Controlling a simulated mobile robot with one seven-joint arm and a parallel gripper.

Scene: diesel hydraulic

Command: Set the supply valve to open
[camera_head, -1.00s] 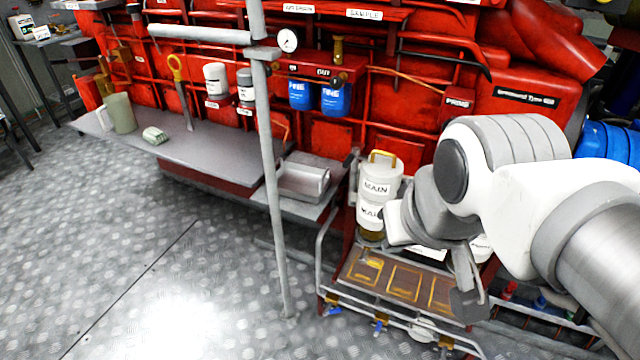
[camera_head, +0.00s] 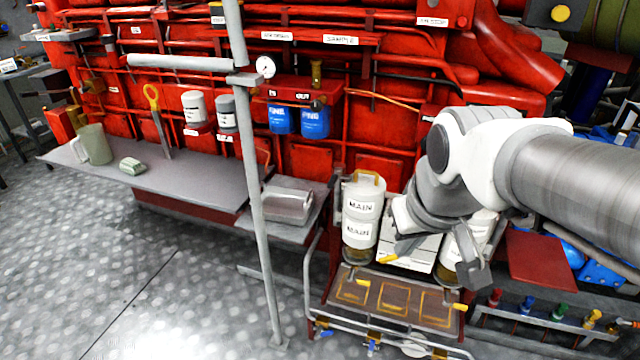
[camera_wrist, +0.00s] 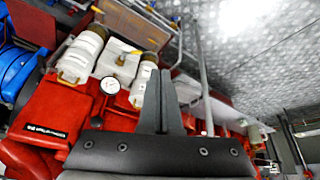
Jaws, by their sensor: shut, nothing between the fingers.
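I cannot tell which fitting is the supply valve, as no label for it is legible. Small blue-handled valves (camera_head: 373,346) sit on the pipe below the front tray, and yellow handles (camera_head: 362,284) show at the tray's edge. Several coloured valves (camera_head: 557,311) stand in a row at the lower right. My gripper (camera_head: 476,272) hangs in front of the right white canister and partly hides it. In the wrist view, my gripper's fingers (camera_wrist: 162,100) are together, with nothing between them.
A white canister marked MAIN (camera_head: 361,209) stands behind the tray (camera_head: 345,275). A grey upright post (camera_head: 262,215) is to its left. A grey bench (camera_head: 205,165) holds a mug and a sponge-like block. The floor at the lower left is clear.

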